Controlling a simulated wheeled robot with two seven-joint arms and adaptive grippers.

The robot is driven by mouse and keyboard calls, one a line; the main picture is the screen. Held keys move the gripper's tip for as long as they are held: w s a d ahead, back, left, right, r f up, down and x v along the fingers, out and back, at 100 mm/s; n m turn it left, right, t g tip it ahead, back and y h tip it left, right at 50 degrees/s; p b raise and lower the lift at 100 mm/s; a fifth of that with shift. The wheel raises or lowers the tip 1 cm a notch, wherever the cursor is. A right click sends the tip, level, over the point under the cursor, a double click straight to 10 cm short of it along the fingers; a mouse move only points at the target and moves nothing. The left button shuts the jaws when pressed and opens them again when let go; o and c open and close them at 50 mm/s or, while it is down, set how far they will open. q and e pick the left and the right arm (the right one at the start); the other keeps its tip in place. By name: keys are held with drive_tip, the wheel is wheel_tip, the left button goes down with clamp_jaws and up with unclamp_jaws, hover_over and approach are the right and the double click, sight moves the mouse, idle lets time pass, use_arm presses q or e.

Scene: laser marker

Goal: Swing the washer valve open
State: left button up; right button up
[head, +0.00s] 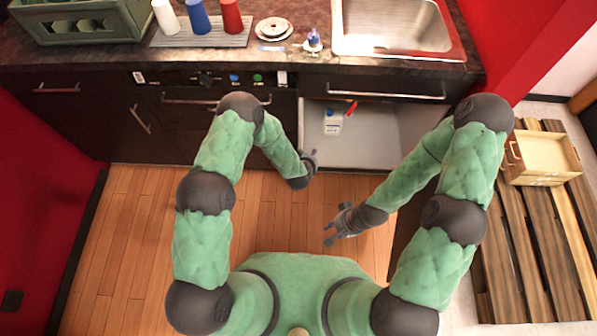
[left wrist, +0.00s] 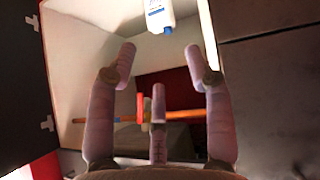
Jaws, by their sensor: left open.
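The washer valve shows in the left wrist view as a red handle (left wrist: 140,108) on a horizontal orange pipe (left wrist: 180,115) inside the open cabinet. In the head view the red valve part (head: 351,107) is small, under the counter. My left gripper (left wrist: 160,60) is open and empty, pointing into the cabinet. Its fingers stand in front of the pipe and hide parts of it; I see no grip on the handle. In the head view my left gripper (head: 312,157) is at the cabinet's front left. My right gripper (head: 331,233) looks open and empty, over the floor.
A white bottle (head: 333,121) stands in the cabinet; it hangs into the top of the left wrist view (left wrist: 159,14). The sink (head: 390,28), cups (head: 198,17) and a green crate (head: 80,20) are on the counter above. A pallet (head: 515,240) with a wooden box lies at right.

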use_arm(q)
drive_tip(key=s+a+r+g+p, duration=0.1)
drive_tip(key=s+a+g, duration=0.1)
drive_tip(key=s+a, duration=0.2)
drive_tip(key=s, duration=0.3)
drive_tip(key=shift+n+g, duration=0.3)
